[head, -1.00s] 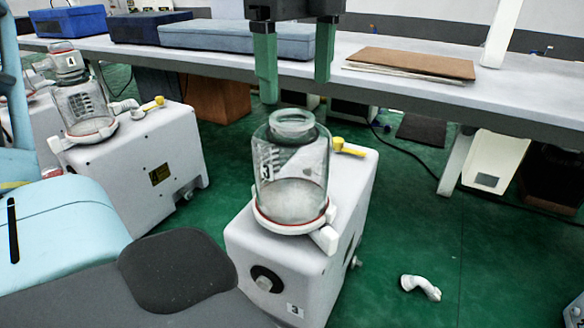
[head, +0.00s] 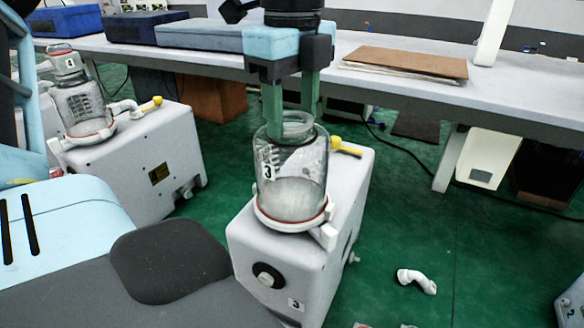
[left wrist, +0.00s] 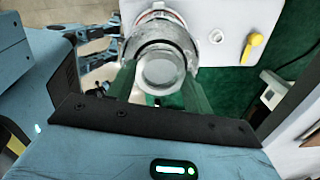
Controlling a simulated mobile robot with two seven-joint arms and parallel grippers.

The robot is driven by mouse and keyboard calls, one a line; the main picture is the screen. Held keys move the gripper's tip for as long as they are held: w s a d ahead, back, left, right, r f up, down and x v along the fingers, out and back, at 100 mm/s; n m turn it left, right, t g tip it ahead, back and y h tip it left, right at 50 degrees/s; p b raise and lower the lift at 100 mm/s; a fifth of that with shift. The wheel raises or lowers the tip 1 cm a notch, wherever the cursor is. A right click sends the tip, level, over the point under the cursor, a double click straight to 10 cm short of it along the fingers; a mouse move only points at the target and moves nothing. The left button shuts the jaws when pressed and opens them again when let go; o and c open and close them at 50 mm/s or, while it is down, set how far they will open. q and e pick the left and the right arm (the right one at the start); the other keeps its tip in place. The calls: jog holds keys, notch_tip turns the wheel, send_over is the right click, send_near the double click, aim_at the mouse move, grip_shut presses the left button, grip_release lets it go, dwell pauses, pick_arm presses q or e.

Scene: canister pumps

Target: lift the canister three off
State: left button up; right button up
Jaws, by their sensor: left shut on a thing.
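Canister three (head: 291,192) is a clear glass jar with a "3" on it. It sits upright on the white ring of the pump box marked 3 (head: 275,248). My left gripper (head: 291,125) points down from above, its two green fingers on either side of the jar's neck, shut on it. In the left wrist view the fingers flank the round mouth of the canister (left wrist: 161,68).
Another pump (head: 150,170) with a canister marked 4 (head: 82,105) stands at the left. A long bench (head: 400,93) with blue cases and a brown board (head: 405,62) runs behind. A white elbow pipe (head: 416,281) lies on the green floor. The yellow-handled valve (head: 346,147) is beside the jar.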

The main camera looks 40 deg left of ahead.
pick_arm(q)
jog(key=c, duration=0.5)
